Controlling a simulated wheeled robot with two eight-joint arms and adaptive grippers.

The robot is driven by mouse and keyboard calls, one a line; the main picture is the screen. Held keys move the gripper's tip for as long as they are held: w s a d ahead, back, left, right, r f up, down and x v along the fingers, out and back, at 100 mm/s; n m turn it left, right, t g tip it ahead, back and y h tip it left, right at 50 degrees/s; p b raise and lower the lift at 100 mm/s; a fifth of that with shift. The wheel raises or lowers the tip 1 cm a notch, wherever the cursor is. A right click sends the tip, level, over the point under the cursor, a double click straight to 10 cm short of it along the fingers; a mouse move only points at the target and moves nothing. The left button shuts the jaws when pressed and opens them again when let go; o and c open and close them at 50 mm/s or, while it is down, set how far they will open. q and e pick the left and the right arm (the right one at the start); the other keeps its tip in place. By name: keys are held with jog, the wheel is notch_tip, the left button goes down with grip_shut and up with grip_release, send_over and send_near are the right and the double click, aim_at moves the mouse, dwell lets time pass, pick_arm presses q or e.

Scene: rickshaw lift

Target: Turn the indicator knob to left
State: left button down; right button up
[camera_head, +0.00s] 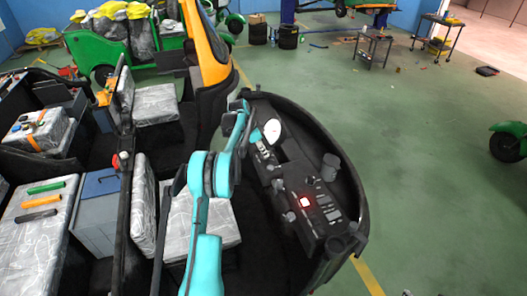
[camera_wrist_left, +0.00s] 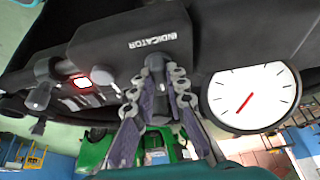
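The dark indicator knob (camera_wrist_left: 155,64) sits just below the white INDICATOR label on the black dashboard in the left wrist view. My left gripper (camera_wrist_left: 158,80) has its jointed fingers on either side of this knob and appears closed around it. The knob's lower part is partly hidden by the fingers, so I cannot tell its turn angle. In the head view my left gripper (camera_head: 256,138) is at the far end of the dashboard, close to the white round gauge (camera_head: 272,131). My right gripper is not in view.
The gauge with a red needle (camera_wrist_left: 250,97) is close to the right finger. A red-lit button (camera_head: 305,202) and more knobs are along the dashboard (camera_head: 318,228). Wrapped seats (camera_head: 213,222) are to the left. Open green floor (camera_head: 420,180) lies to the right.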

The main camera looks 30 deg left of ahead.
pick_arm(q)
jog(key=shift+d+f+n+t+y+b, duration=0.1)
jog(key=shift+n+t+y+b, duration=0.3)
jog(key=shift+n+b, duration=0.95)
jog(key=shift+d+n+y+b, duration=0.1)
jog(key=shift+n+y+b, duration=0.75)
jog(key=shift+n, duration=1.5)
jog(key=c, duration=1.5)
grip_release()
jog(key=shift+c, duration=0.2)
jog(key=shift+s+r, duration=0.1)
jog(key=shift+r, duration=0.15)
jog(key=v, duration=1.1)
jog(key=shift+s+r, duration=0.3)
jog(key=shift+s, duration=0.05)
